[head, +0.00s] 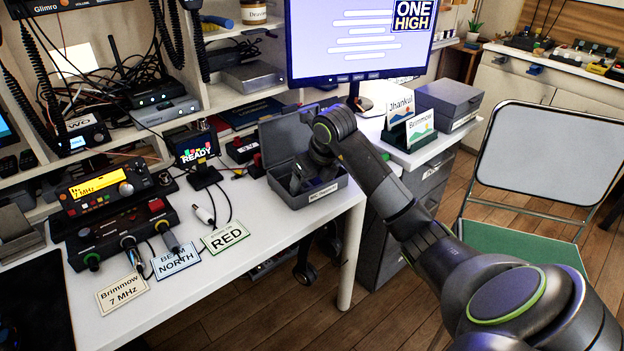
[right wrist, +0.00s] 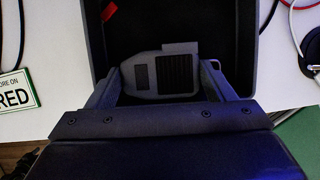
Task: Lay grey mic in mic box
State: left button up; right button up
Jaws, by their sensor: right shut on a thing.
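The mic box (head: 312,197) is a dark grey box with its lid raised, near the right edge of the white desk in the head view. Its dark inside and walls also show in the right wrist view (right wrist: 243,50). The grey mic (right wrist: 160,72), a flat body with dark slots, is over the box's dark interior. My right gripper (right wrist: 157,80) is shut on the grey mic, with a finger on each side. In the head view my right arm reaches down into the box and hides part of it. Whether the mic touches the box floor is unclear. My left gripper is not in view.
Cards (head: 225,237) and a radio (head: 115,215) sit on the desk left of the box. A small display (head: 195,148) stands just left of it. A monitor (head: 360,40) is behind, and a card holder (head: 408,130) and closed grey box (head: 448,103) are to the right.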

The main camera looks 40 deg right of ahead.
jog(key=o, duration=1.1)
jog(key=shift+f, duration=0.1)
jog(key=shift+c, duration=0.2)
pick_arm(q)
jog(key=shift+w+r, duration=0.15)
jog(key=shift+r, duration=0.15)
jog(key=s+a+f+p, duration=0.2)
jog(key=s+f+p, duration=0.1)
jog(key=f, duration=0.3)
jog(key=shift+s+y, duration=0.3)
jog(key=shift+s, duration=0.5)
pick_arm(e)
jog(key=v, duration=1.2)
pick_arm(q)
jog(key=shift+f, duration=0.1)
